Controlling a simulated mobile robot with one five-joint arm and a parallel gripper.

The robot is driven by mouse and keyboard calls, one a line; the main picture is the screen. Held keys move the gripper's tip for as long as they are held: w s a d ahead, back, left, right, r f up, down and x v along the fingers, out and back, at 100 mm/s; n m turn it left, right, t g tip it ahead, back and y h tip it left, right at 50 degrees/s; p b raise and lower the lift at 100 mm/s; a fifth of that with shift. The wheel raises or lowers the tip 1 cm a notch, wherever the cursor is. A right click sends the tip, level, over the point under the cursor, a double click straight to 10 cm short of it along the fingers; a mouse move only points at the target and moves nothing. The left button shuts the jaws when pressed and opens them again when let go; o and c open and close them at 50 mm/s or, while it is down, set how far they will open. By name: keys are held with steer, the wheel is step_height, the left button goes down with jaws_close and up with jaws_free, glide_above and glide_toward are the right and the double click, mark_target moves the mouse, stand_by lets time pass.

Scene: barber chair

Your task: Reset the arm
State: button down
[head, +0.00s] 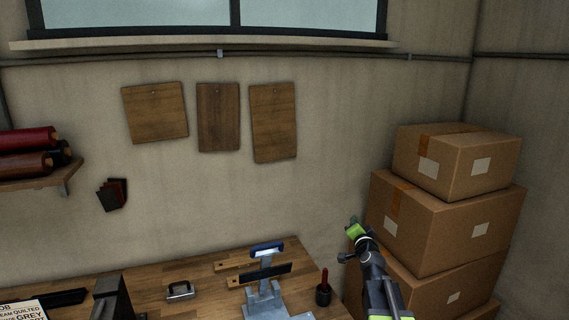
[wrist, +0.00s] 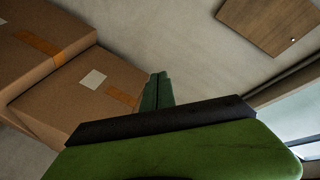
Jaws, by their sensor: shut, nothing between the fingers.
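My gripper (head: 352,222) is raised to the right of the workbench, in front of the stacked cardboard boxes in the head view. In the wrist view its green fingers (wrist: 157,92) lie together, with nothing between them. They point toward the wall beside the boxes. My arm comes in from the lower right of the head view, and its lower part is out of frame.
Cardboard boxes (head: 445,215) are stacked in the right corner. The wooden workbench (head: 215,285) carries a metal stand (head: 264,290), a metal clasp-like item (head: 180,290) and a red-handled tool in a dark cup (head: 323,297). Wooden boards (head: 218,117) hang on the wall. A shelf holds rolls (head: 25,143).

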steer(key=s+a+f+n+g+y, duration=0.2)
steer(key=s+a+f+n+g, duration=0.25)
steer(key=a+f, duration=0.3)
steer(key=s+a+f+n+g+y, duration=0.35)
steer(key=s+a+f, duration=0.2)
steer(key=a, duration=0.35)
steer(key=s+d+f+n+g+h, duration=0.1)
steer(key=s+d+f+g+h, duration=0.1)
steer(key=s, duration=0.8)
steer(key=s+d+f+n+g+h, duration=0.1)
steer(key=s+d+f+g+h, duration=0.1)
steer(key=s+d+f+g, duration=0.2)
steer(key=s+f+g, duration=0.3)
steer(key=s, duration=0.3)
steer(key=shift+f, duration=0.15)
